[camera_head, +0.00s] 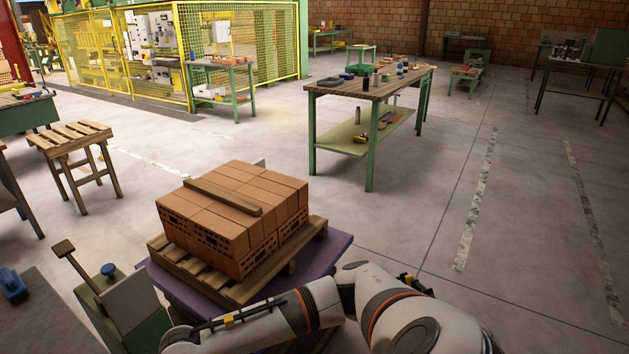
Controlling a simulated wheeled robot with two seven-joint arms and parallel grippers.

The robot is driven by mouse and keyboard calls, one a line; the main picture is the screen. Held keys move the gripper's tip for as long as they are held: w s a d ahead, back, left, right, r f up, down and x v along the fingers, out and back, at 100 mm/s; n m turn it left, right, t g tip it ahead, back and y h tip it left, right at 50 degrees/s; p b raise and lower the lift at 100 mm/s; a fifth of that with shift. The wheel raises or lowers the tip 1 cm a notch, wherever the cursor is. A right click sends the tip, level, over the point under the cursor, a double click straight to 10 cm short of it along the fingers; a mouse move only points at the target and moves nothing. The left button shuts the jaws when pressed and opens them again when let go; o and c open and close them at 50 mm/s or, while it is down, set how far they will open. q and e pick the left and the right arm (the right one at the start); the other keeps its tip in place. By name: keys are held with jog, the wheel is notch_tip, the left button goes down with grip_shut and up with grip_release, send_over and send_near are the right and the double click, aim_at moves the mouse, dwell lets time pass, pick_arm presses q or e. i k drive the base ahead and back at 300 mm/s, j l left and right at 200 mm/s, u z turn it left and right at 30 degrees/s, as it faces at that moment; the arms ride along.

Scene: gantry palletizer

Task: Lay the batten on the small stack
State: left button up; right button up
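A dark wooden batten (222,197) lies flat on top of a small stack of orange hollow bricks (205,241), running diagonally across the top. The stack sits on a wooden pallet (196,270), which rests on a purple surface (333,246). A white arm of mine crosses the bottom of the view in front of the pallet, bent at the elbow. No gripper fingers show on it, and nothing of mine touches the batten. No other arm shows.
A green post with a lever (80,268) and blue knob (108,270) stands left of the stack. A slatted wooden stool (72,137) is farther left. A green workbench (369,92) with items stands behind. The floor to the right is clear.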

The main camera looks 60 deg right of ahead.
aim_at(245, 183)
jog(key=i+l+z, duration=0.2)
jog(key=l, duration=0.15)
jog(key=l+z, duration=0.25)
jog(key=i+l+u, duration=0.1)
jog(key=l+u, duration=0.15)
jog(key=i+l+u, duration=0.2)
jog(key=l, duration=0.15)
jog(key=l+u, duration=0.25)
